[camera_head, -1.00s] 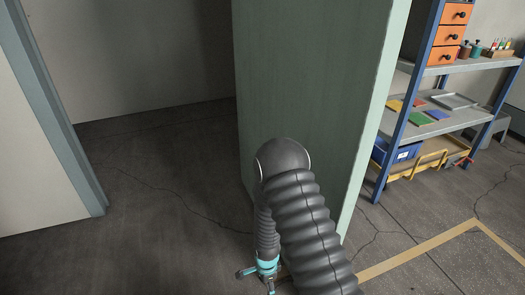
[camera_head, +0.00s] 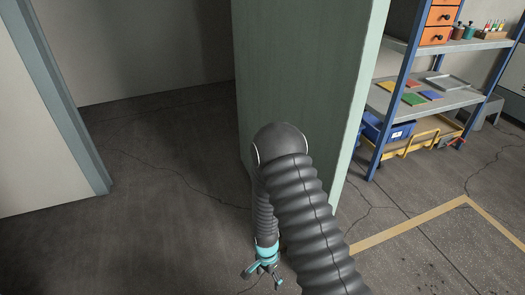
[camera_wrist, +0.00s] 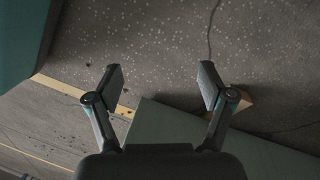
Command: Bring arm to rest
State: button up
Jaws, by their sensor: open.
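My gripper (camera_head: 263,273) hangs low in front of me in the head view, below the dark ribbed sleeve of my arm. In the wrist view my gripper (camera_wrist: 160,88) shows its two fingers spread wide apart. Nothing is between them; speckled concrete floor (camera_wrist: 160,50) lies beyond. The fingers touch nothing that I can see. The arm is bent, with its rounded elbow in front of the green door (camera_head: 300,80).
The green door stands open, with its pale edge (camera_head: 361,100) close to the right of my arm. A doorway frame (camera_head: 75,110) is at left. A blue-posted shelf (camera_head: 440,97) with orange drawers (camera_head: 441,16) stands at right. Cracked floor (camera_head: 150,220) is clear at left.

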jog(key=s+d+r+n+t, duration=0.2)
jog(key=s+d+r+n, duration=0.1)
jog(key=r, duration=1.4)
jog(key=s+d+r+n+t, duration=0.2)
jog(key=s+d+r, duration=0.4)
jog(key=r, duration=1.2)
jog(key=s+d+r+n+t, duration=0.3)
jog(key=s+d+r+n, duration=0.1)
jog(key=r, duration=1.3)
jog(key=shift+s+d+r+y+p, duration=0.25)
jog(key=shift+s+d+y+p, duration=0.1)
jog(key=shift+s, duration=0.15)
